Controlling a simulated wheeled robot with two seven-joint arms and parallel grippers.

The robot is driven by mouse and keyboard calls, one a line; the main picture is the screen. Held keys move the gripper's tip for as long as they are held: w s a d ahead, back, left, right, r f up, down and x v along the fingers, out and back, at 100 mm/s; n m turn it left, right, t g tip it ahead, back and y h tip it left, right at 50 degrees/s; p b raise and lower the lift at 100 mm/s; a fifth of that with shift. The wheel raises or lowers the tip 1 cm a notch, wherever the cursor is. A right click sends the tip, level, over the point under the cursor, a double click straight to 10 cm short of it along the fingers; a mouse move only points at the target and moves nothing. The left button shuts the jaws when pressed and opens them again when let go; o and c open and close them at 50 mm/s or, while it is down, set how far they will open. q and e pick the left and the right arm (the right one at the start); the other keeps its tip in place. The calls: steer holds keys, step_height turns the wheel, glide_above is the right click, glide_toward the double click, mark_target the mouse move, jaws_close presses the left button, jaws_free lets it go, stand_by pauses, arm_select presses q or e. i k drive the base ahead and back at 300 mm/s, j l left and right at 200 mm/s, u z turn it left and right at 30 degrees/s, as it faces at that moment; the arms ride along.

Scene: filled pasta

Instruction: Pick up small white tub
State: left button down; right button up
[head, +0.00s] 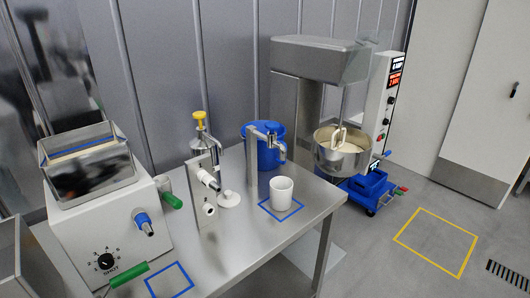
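The small white tub (281,193) stands upright on the metal table (238,246), inside a blue outlined square near the table's right end. A metal tap or spout on a post stands just behind and left of it. Neither of my grippers shows in the head view.
A white machine (104,225) with a hopper, dial and green handles fills the table's left. A dispenser (201,135) with a yellow cap and a blue bucket (264,146) stand behind the tub. A mixer (341,150) stands beyond the table.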

mark_target(280, 188)
steer(key=i+l+u, duration=0.15)
steer(key=i, duration=0.3)
steer(key=i+l+u, duration=0.15)
steer(key=i+l, duration=0.25)
